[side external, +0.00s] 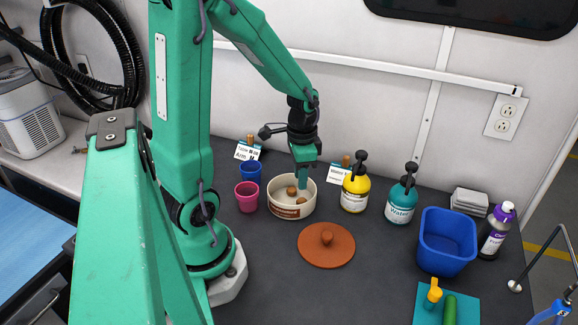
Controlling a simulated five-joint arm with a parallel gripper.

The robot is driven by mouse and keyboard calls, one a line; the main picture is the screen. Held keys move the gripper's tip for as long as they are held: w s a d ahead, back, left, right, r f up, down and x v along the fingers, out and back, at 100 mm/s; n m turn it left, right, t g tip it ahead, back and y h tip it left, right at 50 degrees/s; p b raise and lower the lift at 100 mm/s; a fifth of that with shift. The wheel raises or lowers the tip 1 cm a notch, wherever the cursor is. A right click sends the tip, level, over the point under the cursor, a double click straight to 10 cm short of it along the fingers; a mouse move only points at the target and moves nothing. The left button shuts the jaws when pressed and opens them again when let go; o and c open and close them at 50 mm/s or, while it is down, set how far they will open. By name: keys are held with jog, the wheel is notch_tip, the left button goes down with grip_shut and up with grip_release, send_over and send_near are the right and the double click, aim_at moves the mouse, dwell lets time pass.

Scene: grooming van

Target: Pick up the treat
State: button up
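A cream bowl (275,207) with a brown mark on its side stands on the dark worktop, right of the pink cup. Small brown pieces that look like treats lie in it; one treat (291,192) shows left of my gripper and another (301,201) just below it. My gripper (303,186) points down into the right side of the bowl, with its fingertips close to the treats. The fingers overlap from this side, so I cannot tell whether they are apart, or touching a treat.
A terracotta lid (326,251) lies in front of the bowl. A pink cup (246,199) and blue cup (251,170) stand left. A yellow bottle (355,192), teal bottle (400,206) and blue bin (447,242) stand right. The front centre worktop is clear.

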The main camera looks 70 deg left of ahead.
aim_at(301, 201)
jog(key=shift+f, duration=1.05)
jog(key=shift+f, duration=0.1)
jog(key=shift+d+f, duration=0.15)
jog(key=shift+f, duration=2.35)
jog(key=c, duration=0.6)
